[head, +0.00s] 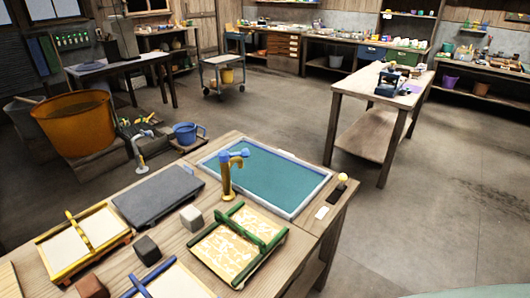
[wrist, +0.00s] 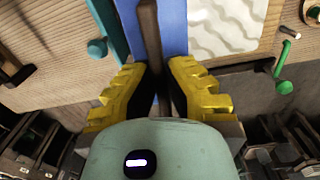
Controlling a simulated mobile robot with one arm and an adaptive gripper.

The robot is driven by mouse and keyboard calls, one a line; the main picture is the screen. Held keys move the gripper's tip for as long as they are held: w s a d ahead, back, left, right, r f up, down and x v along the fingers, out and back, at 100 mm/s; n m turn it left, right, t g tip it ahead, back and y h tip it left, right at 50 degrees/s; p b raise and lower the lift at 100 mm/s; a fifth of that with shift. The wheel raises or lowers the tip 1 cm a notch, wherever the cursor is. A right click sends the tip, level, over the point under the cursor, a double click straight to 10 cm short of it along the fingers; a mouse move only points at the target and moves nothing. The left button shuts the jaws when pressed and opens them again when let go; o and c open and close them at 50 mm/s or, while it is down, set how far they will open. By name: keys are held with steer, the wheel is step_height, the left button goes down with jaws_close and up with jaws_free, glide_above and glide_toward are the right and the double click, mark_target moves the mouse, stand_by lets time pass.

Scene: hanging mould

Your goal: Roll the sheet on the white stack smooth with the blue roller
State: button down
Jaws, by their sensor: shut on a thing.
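My gripper (wrist: 158,85) shows only in the wrist view. Its yellow-padded fingers are closed on a dark brown bar (wrist: 149,35), which looks like a handle. A broad blue band (wrist: 174,28) lies behind and beside the bar; it seems to be the blue roller, but its ends are hidden. Just right of the band is a white rippled sheet (wrist: 222,28). I cannot tell whether the band touches the sheet. The stack's sides are not clear. In the head view I cannot make out my gripper or the roller.
A green knob (wrist: 284,86) and a teal knob (wrist: 97,48) flank the gripper. The head view shows a blue-green basin (head: 270,178), a green-barred patterned frame (head: 235,243), a yellow-barred frame (head: 84,240), a grey slab (head: 158,195) and small blocks. Open floor lies beyond.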

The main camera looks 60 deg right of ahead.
steer(key=shift+s+a+f+n, duration=0.15)
steer(key=shift+s+f+n, duration=0.1)
steer(key=shift+s, duration=0.15)
steer(key=shift+s+a+f+n, duration=0.1)
steer(key=shift+s+n, duration=0.15)
steer(key=shift+s, duration=0.1)
steer(key=shift+d+p, duration=0.2)
steer(key=shift+p, duration=0.2)
steer(key=shift+d+r+p, duration=0.15)
steer(key=shift+d+p, duration=0.2)
steer(key=shift+p, duration=0.1)
steer(key=s+d+p, duration=0.1)
steer(key=d+p, duration=1.1)
steer(key=d, duration=0.3)
steer(key=shift+s+d+f+b, duration=0.1)
steer(key=shift+d+f+b, duration=0.1)
steer(key=shift+f+b, duration=1.05)
steer(key=shift+s+d+f+b, duration=0.1)
steer(key=shift+d+f+b, duration=0.05)
steer(key=shift+f+b, duration=1.05)
steer(key=shift+f+b, duration=0.65)
steer(key=shift+f, duration=0.05)
